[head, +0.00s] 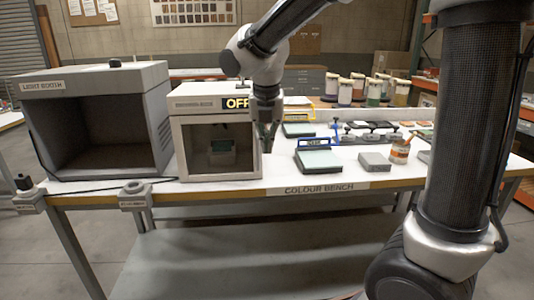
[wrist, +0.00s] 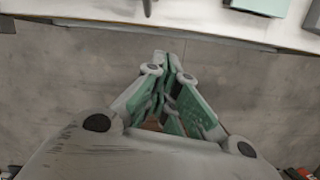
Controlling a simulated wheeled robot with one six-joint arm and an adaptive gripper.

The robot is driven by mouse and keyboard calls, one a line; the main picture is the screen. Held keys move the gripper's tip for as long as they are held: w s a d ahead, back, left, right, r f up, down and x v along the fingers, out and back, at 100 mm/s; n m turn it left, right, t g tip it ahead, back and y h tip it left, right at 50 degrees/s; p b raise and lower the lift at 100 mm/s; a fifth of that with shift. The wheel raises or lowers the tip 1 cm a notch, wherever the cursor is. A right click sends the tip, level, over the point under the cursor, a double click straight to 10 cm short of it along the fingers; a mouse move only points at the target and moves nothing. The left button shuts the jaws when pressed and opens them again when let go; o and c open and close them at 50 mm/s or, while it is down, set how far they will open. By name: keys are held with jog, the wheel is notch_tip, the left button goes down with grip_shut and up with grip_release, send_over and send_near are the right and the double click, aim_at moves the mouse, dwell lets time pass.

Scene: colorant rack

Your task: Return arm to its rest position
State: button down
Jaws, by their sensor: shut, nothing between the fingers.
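My gripper (wrist: 165,64) is shut and empty in the wrist view, its green-padded fingers together over grey floor. In the head view my arm comes in from the upper right, bends, and hangs down to my gripper (head: 268,126), which is small and dark there. It overlaps the right edge of the small OFF-labelled cabinet (head: 190,148) in the picture. I cannot tell the exact gap between them.
Several lidded pots stand behind. The bench edge (wrist: 200,36) runs across the top of the wrist view.

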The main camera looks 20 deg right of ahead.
jog(key=s+d+m, duration=0.5)
jog(key=s+m, duration=0.2)
jog(key=m, duration=0.3)
jog(key=s+d+r+m+t, duration=0.1)
jog(key=s+d+m, duration=0.5)
jog(key=m, duration=0.5)
jog(key=s+d+r+m+y, duration=0.1)
jog(key=s+d+m, duration=0.5)
jog(key=s+m, duration=0.3)
jog(key=shift+s+d+r+m+t, duration=0.2)
jog(key=shift+s+m+t, duration=0.2)
jog(key=shift+m, duration=0.6)
